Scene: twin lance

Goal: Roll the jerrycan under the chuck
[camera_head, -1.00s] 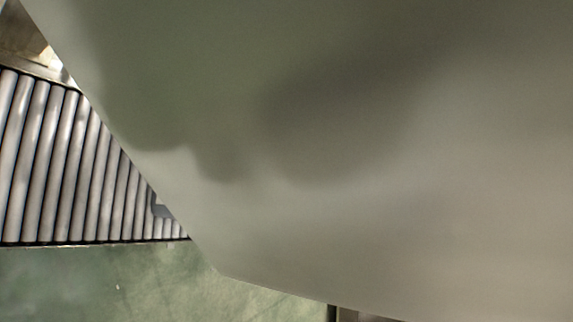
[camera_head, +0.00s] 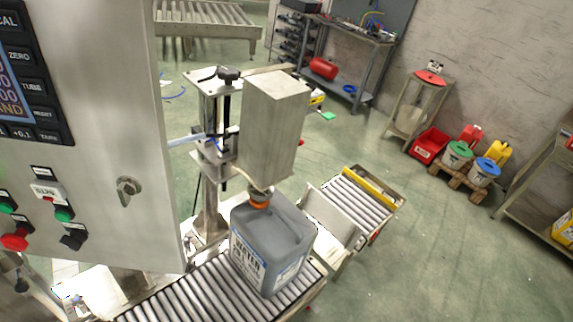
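A grey jerrycan (camera_head: 275,252) with a printed label stands upright on a roller conveyor (camera_head: 180,302). An orange cap (camera_head: 260,200) is on its neck. A metal box-shaped machine head (camera_head: 272,125) hangs on a column just above and behind the cap in the picture. The chuck at the underside of this head is mostly hidden, and I cannot tell whether the cap is exactly in line with it or touching it. My gripper is not in view.
A control cabinet (camera_head: 95,120) with buttons and a key switch fills the left. A short roller section (camera_head: 350,205) lies right of the jerrycan. Shelves, a stool and coloured cans on a pallet (camera_head: 460,175) stand farther right. The green floor at lower right is clear.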

